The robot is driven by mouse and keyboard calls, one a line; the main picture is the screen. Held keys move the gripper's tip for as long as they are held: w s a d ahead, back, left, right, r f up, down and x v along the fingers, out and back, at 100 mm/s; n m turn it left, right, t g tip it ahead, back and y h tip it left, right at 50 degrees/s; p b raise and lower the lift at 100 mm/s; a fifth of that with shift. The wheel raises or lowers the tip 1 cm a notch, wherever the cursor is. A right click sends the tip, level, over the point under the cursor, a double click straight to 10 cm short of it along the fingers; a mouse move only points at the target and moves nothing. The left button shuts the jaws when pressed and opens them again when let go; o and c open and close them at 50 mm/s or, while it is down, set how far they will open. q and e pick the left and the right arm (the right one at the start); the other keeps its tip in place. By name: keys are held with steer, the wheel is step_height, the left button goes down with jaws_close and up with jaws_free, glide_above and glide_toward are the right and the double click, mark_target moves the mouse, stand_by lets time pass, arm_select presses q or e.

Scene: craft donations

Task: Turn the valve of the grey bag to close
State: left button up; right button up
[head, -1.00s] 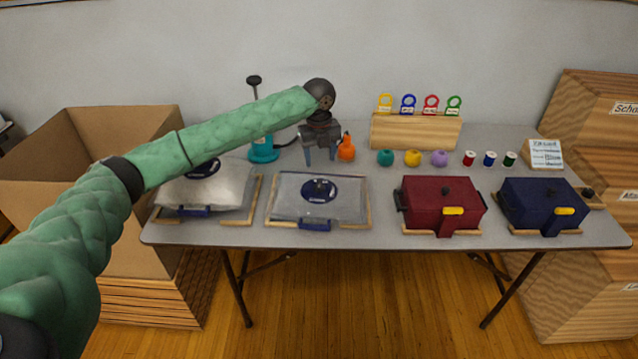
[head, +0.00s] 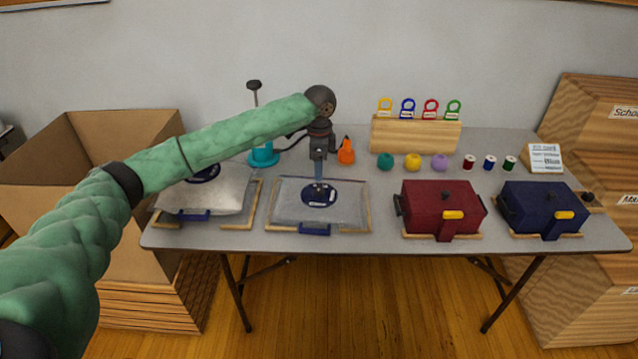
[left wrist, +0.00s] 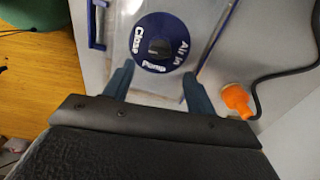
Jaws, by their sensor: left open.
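The grey bag (head: 285,203) lies flat in a wooden frame, second from the left on the table. Its round dark blue valve (head: 320,196) sits on top; in the left wrist view the valve (left wrist: 159,28) reads "Close", "Pump" and "Air in" around a dark knob (left wrist: 159,48). My left gripper (head: 319,181) points down over the valve, fingers seen edge-on. In the left wrist view its open fingers (left wrist: 158,76) are on either side of the near part of the dial, with nothing between them. Contact with the knob cannot be told. My right gripper is not in view.
A paler bag (head: 225,196) lies to the left. The teal pump (head: 263,156) and orange nozzle (head: 346,152) with a black hose stand behind. A padlock stand (head: 415,134) is at the back.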

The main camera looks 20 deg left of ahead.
mark_target(319, 187)
arm_select(q)
steer(key=shift+f+p, duration=0.5)
steer(key=shift+f, duration=3)
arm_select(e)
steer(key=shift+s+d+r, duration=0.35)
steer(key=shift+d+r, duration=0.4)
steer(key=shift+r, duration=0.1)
arm_select(q)
steer(key=c, duration=1)
steer(key=shift+r+p, duration=0.1)
steer(key=shift+p, duration=0.25)
steer(key=shift+r+m+p, duration=0.1)
steer(key=shift+m+p, duration=0.3)
steer(key=shift+p, duration=0.15)
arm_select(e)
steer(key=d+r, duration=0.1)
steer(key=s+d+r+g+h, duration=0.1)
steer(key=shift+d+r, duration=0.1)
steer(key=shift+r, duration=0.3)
arm_select(q)
steer(key=o, duration=1)
steer(key=shift+f, duration=0.2)
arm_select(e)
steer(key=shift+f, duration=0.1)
